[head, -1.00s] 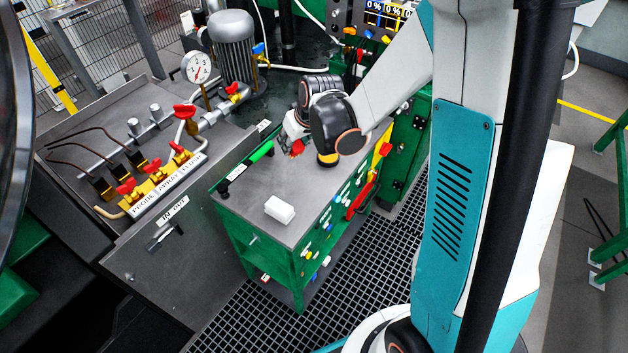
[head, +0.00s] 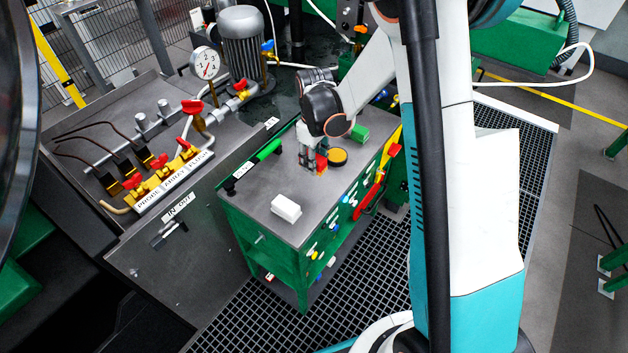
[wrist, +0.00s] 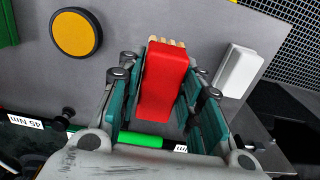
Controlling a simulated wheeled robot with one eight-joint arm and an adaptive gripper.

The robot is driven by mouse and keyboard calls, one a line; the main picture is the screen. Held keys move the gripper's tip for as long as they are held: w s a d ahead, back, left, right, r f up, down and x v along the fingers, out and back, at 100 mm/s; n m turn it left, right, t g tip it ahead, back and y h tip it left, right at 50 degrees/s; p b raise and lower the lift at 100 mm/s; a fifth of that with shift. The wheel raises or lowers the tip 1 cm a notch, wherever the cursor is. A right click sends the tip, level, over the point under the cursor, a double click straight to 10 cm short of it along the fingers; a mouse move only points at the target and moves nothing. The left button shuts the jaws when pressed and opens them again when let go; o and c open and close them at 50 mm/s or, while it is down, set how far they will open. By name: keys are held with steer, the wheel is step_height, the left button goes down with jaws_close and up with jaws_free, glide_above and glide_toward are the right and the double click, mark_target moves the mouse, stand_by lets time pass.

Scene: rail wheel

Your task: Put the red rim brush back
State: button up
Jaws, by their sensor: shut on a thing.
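The red rim brush (wrist: 165,82) is between the fingers of my gripper (wrist: 160,95) in the wrist view, with pale tan bristles at its far end. My gripper is shut on its red block. In the head view, my gripper (head: 311,160) points down over the grey top of the green cart (head: 318,203), with the red brush (head: 321,161) low between its fingers. I cannot tell whether the bristles touch the cart top. A round yellow-topped thing (head: 337,156) is close to the right of the brush; it also shows in the wrist view (wrist: 76,34).
A white block (head: 286,208) lies on the cart's near part, and a green block (head: 359,132) at its far part. A green-handled tool (head: 266,152) lies along the left edge. A panel with red-handled valves (head: 160,185) and a gauge (head: 205,63) stands left.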

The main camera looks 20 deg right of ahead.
mark_target(314, 184)
steer(key=shift+f+b, duration=0.85)
steer(key=shift+f, duration=2.95)
steer(key=shift+f, duration=0.2)
steer(key=o, duration=0.9)
steer(key=shift+r, duration=0.1)
steer(key=shift+o, duration=0.2)
